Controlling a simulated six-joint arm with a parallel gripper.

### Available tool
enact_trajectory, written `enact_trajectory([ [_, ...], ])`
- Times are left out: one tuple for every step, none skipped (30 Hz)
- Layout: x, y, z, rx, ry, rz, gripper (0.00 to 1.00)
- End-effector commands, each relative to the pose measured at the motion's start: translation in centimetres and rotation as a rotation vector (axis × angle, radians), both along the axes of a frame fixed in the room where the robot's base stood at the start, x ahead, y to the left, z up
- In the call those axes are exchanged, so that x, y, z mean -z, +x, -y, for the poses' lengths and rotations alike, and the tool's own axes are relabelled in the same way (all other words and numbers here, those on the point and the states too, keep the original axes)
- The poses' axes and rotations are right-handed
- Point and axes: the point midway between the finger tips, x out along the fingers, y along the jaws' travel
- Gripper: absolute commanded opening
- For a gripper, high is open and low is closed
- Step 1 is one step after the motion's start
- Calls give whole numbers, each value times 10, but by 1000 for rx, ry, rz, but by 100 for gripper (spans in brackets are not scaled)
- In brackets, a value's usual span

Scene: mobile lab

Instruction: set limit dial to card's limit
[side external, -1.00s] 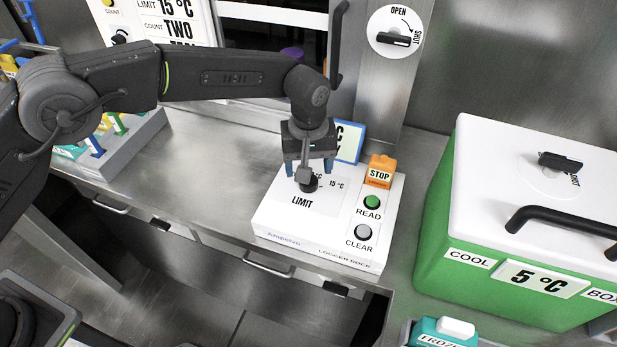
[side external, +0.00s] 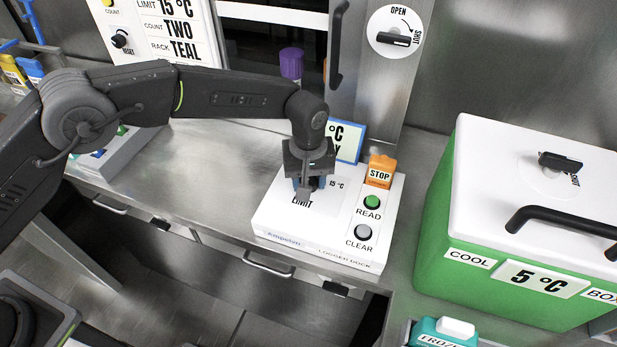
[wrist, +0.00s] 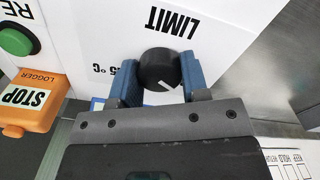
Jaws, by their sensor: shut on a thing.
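The black limit dial (wrist: 158,69) is on the white logger dock (side external: 275,225), above the word LIMIT. My gripper (wrist: 158,80) is around the dial, with one blue finger on each side, shut on it. The dial's white pointer mark shows at its lower right in the wrist view, on the side away from the word LIMIT. A 15 °C mark (side external: 337,184) is printed right of the dial in the side view; the other scale marks are hidden by my gripper. The wall card (side external: 168,30) reads LIMIT 15 °C, COUNT TWO, RACK TEAL.
An orange STOP logger (side external: 380,171), green READ button (side external: 372,202) and grey CLEAR button (side external: 363,232) are on the dock's right side. A blue-edged sign (side external: 350,140) stands behind. A green cool box (side external: 480,220) is to the right.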

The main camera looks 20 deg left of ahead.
Motion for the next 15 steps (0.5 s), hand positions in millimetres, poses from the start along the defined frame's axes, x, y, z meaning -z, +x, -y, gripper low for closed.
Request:
enact_trajectory([
  [0,0,0,0,1,0,33],
  [0,0,0,0,1,0,30],
  [0,0,0,0,1,0,26],
  [0,0,0,0,1,0,23],
  [0,0,0,0,1,0,20],
  [0,0,0,0,1,0,18],
  [0,0,0,0,1,0,18],
  [0,0,0,1,1,0,18],
  [0,0,0,3,1,0,18],
  [0,0,0,5,1,0,18],
  [0,0,0,8,1,0,18],
  [0,0,0,14,1,0,18],
  [0,0,0,20,1,0,18],
  [0,0,0,29,1,0,18],
  [0,0,0,42,1,0,18],
])
